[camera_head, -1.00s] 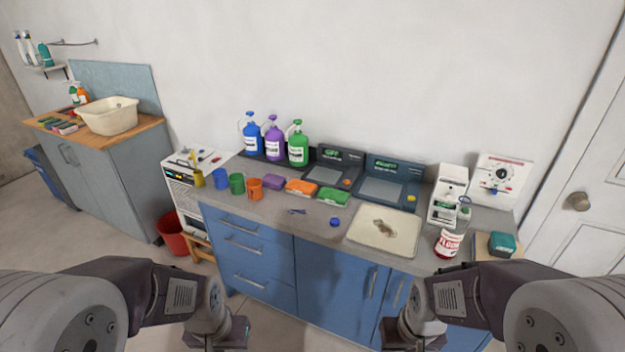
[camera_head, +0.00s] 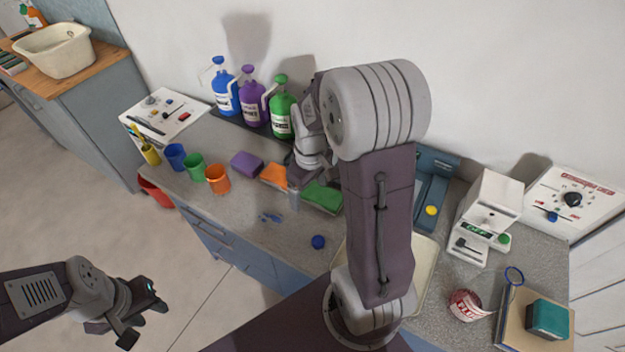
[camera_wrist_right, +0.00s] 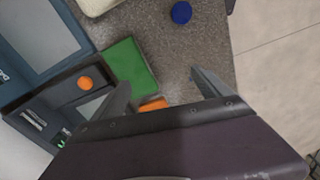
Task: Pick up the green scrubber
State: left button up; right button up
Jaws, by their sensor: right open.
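The green scrubber (camera_head: 322,197) is a flat green block lying on the grey counter, right of the orange scrubber (camera_head: 274,177). In the right wrist view the green scrubber (camera_wrist_right: 128,72) lies mostly beside the left finger, and the orange one (camera_wrist_right: 152,104) shows partly between the fingers, cut off by the gripper body. My right gripper (camera_head: 296,182) is open and empty, above the counter by these two scrubbers; its open fingers also show in the wrist view (camera_wrist_right: 160,88). My left gripper (camera_head: 140,310) looks open and empty, in front of the counter at lower left.
A purple scrubber (camera_head: 247,164) and several coloured cups (camera_head: 217,179) stand to the left. Tall jugs (camera_head: 283,112) stand behind. A blue cap (camera_head: 318,242) lies in front. My right arm hides part of the pale tray (camera_head: 425,275) and the devices behind.

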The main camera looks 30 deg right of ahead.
jog(key=r+n, duration=0.1)
jog(key=n, duration=0.1)
send_over(323, 194)
jog(key=shift+r, duration=0.2)
jog(key=shift+d+r, duration=0.15)
jog(key=shift+d, duration=0.15)
notch_tip(323, 194, down, 4)
jog(key=shift+f, duration=0.1)
jog(key=f, duration=0.4)
jog(key=shift+s+a+f, duration=0.1)
jog(key=shift+a+f, duration=0.2)
jog(key=shift+f, duration=0.25)
jog(key=c, duration=1.5)
